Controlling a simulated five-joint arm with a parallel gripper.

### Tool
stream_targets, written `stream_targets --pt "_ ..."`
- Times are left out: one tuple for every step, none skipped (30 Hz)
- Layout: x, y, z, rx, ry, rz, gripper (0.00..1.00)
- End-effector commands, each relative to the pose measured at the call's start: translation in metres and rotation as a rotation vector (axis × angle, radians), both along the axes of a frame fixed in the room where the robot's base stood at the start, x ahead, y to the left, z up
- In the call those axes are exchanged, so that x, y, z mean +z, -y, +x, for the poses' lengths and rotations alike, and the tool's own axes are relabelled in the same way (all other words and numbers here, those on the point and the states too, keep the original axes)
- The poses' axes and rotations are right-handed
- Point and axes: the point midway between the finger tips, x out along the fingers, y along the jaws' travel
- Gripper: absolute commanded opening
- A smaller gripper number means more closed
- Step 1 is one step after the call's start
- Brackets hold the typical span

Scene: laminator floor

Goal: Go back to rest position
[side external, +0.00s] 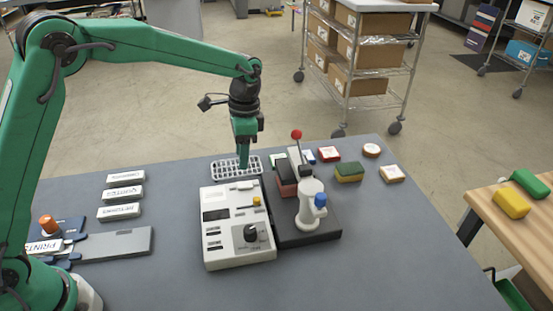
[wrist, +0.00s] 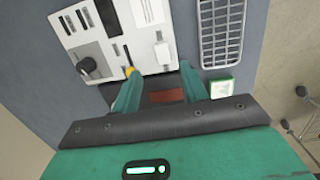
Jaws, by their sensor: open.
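My gripper (side external: 243,163) is green and points down above the back edge of the white control box, close to the wire tray. In the wrist view its two green fingers (wrist: 158,85) stand apart with nothing held between them. A dark red block (wrist: 163,97) shows below and between the fingers, at a depth I cannot tell. My arm reaches across from the left in the side view.
Below my gripper are the white control box (side external: 237,225), a wire tray (side external: 226,173) and a black-based press with a red-knobbed lever (side external: 296,135). Small blocks, including a sponge-like one (side external: 349,172), lie right. Labelled white blocks (side external: 123,193) lie left. The front table is clear.

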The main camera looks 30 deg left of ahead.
Motion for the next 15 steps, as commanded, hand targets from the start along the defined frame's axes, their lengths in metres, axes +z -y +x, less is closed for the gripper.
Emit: stream_targets --pt "0.001 0.000 0.000 0.001 0.001 0.000 0.44" --pt "0.001 -0.001 -0.001 0.003 0.002 0.000 0.44" --pt "0.003 -0.001 -0.001 0.006 0.004 -0.001 0.44" --pt "0.004 -0.002 -0.002 0.009 0.007 0.000 0.44" --pt "0.006 -0.003 -0.003 0.013 0.012 -0.001 0.44" --pt "0.010 -0.004 -0.004 0.020 0.018 -0.002 0.44" --pt "0.012 -0.005 -0.005 0.026 0.022 -0.002 0.44" --pt "0.015 -0.006 -0.007 0.032 0.028 -0.003 0.44" --pt "0.020 -0.008 -0.010 0.042 0.036 -0.005 0.44" --pt "0.024 -0.010 -0.012 0.051 0.044 -0.005 0.44" --pt "0.029 -0.012 -0.015 0.061 0.052 -0.006 0.44" --pt "0.035 -0.014 -0.018 0.076 0.064 -0.008 0.44" --pt "0.039 -0.016 -0.022 0.087 0.072 -0.009 0.44" --pt "0.045 -0.019 -0.025 0.100 0.083 -0.011 0.44" --pt "0.051 -0.022 -0.030 0.118 0.097 -0.012 0.44"
